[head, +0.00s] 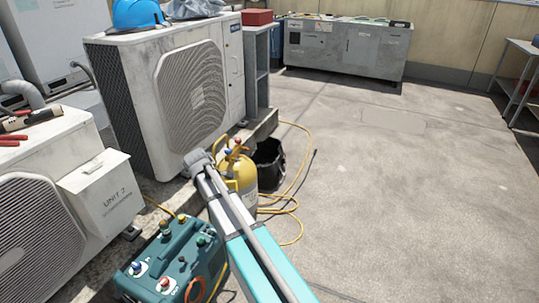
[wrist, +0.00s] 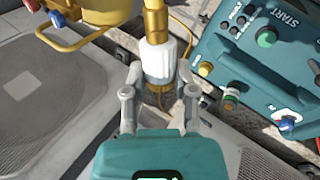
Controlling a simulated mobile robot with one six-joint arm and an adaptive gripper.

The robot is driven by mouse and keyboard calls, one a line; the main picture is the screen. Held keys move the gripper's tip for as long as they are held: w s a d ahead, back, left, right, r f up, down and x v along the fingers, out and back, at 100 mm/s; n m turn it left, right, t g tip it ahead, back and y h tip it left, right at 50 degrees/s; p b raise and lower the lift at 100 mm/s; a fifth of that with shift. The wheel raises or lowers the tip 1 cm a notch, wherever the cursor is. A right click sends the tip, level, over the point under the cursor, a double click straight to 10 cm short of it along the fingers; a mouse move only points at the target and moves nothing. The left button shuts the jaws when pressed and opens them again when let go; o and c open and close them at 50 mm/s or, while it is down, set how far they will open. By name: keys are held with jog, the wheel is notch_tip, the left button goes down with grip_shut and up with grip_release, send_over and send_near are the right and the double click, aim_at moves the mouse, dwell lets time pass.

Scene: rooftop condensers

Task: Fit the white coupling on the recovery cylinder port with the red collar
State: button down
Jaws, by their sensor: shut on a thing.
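In the wrist view my gripper (wrist: 158,84) has its two grey fingers on either side of the white coupling (wrist: 157,58), closed on it. Brass-coloured fittings show above and below the white part. The yellow recovery cylinder (head: 246,172) stands on the roof floor, partly hidden behind my arm in the head view. Its top shows at the upper left of the wrist view, with a red part (wrist: 34,4) and a blue part (wrist: 57,19). The coupling is apart from both. My gripper cannot be made out in the head view.
A teal machine (head: 170,262) with several knobs stands beside the cylinder. A yellow hose (head: 292,205) loops on the floor near a black bucket (head: 268,162). A large condenser (head: 135,100) stands behind on the left.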

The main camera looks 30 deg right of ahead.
jog(key=shift+s+d, duration=0.1)
jog(key=shift+d, duration=0.05)
jog(key=shift+d, duration=0.3)
